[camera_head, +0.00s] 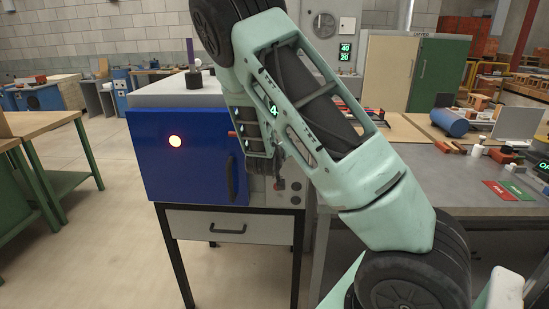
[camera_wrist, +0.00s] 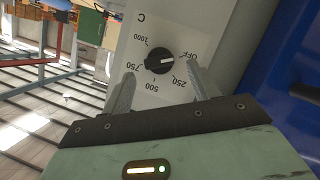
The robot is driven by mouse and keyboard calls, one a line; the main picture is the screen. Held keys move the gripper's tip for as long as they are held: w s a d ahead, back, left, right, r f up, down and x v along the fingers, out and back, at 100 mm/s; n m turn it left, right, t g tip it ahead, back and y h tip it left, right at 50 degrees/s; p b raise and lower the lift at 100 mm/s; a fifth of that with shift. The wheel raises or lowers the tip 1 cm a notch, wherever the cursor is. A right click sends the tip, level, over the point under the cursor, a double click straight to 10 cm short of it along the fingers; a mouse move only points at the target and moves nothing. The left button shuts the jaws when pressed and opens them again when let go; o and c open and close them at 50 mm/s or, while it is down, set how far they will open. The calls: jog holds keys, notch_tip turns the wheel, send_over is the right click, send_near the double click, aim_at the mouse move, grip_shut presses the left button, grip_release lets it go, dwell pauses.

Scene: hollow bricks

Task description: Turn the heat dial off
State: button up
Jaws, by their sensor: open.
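The heat dial (camera_wrist: 159,60) is a round black knob on a pale panel in the wrist view. Printed marks 1000, 750, 500, 250 and OFF ring it. A light line on the knob runs roughly left to right; which mark it points to I cannot tell for sure. My gripper (camera_wrist: 163,80) is open, with one finger on either side of the dial's lower part. Whether the fingers touch the knob is unclear. In the head view the blue-fronted furnace (camera_head: 160,175) shows a lit orange round window, and my arm hides much of its control panel.
The furnace stands on a dark frame with a grey drawer (camera_head: 226,224). A wooden table (camera_head: 30,122) stands at left. Open floor lies left of the furnace.

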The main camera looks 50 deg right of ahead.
jog(key=v, duration=1.3)
jog(key=shift+s+a, duration=0.2)
jog(key=shift+s, duration=0.05)
jog(key=shift+r, duration=0.15)
jog(key=w+a+f+n+t+y, duration=0.1)
jog(key=a+f+y, duration=0.15)
jog(key=a, duration=0.35)
jog(key=w+a+f+n+t+y, duration=0.1)
jog(key=w+a+y, duration=0.1)
jog(key=a+y, duration=0.25)
jog(key=s+a+n+g+y, duration=0.1)
jog(key=s+a+n+y, duration=0.15)
jog(key=a, duration=0.65)
jog(key=s+a+n+g+y, duration=0.1)
jog(key=s+a+n+y, duration=0.2)
jog(key=a, duration=0.6)
jog(key=s+a+n+g+y, duration=0.2)
jog(key=s+a+g+y, duration=0.15)
jog(key=s+a, duration=0.5)
jog(key=s+d+r+n+g+h, duration=0.1)
jog(key=s+n, duration=0.1)
jog(key=s, duration=0.4)
jog(key=s+d+r+n+g+h, duration=0.1)
jog(key=s+n+g, duration=0.1)
jog(key=s, duration=0.4)
jog(key=shift+s+d+h, duration=0.2)
jog(key=shift+d+h, duration=0.1)
jog(key=shift+h, duration=0.1)
